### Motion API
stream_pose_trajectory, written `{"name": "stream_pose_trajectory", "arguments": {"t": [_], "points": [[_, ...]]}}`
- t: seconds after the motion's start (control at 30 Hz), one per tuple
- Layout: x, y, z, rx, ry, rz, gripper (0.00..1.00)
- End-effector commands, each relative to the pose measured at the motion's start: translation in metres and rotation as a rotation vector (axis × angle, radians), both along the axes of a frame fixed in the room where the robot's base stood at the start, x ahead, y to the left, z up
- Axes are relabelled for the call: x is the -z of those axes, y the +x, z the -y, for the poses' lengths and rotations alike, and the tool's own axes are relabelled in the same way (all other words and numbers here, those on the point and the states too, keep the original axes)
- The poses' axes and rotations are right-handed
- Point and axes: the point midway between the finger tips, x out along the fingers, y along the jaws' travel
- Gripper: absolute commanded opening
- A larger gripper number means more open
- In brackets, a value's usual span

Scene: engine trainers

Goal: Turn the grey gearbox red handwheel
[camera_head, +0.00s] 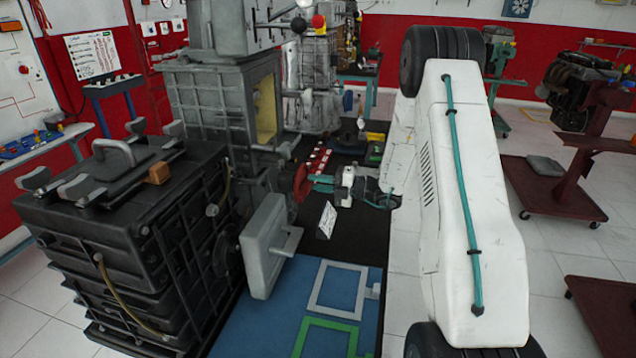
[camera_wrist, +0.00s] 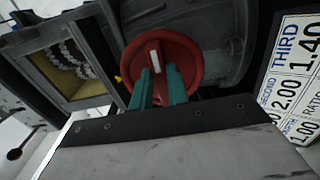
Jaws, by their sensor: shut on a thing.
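The red handwheel (camera_head: 301,182) is mounted on the side of the grey gearbox (camera_head: 268,133) in the head view, partly hidden. In the wrist view the red handwheel (camera_wrist: 191,62) is face-on, with a pale bar mark (camera_wrist: 154,55) at its middle. My gripper (camera_head: 312,182) reaches it from the right. Its teal fingers (camera_wrist: 159,76) are shut on the handwheel's middle part, just below the pale mark. The fingers hide the exact contact. The gearbox housing (camera_wrist: 225,25) lies behind the wheel, with an open window to the left showing gears (camera_wrist: 75,60).
A black ribbed gearbox (camera_head: 125,215) with a grey plate (camera_head: 263,245) stands at the near left. A small white card (camera_head: 326,220) stands below my gripper; a ratio card (camera_wrist: 295,80) is at the wrist view's right. A blue mat (camera_head: 285,300) has free room.

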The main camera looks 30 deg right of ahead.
Motion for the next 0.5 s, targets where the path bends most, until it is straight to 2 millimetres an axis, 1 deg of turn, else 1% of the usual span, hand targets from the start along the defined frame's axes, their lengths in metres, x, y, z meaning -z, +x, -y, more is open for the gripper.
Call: {"name": "stream_pose_trajectory", "arguments": {"t": [0.2,0.5], "points": [[0.0029,-0.0005,0.0014,0.004,0.091,-0.092,0.0],[0.0042,-0.0006,0.0012,0.004,0.152,-0.152,0.0]]}}
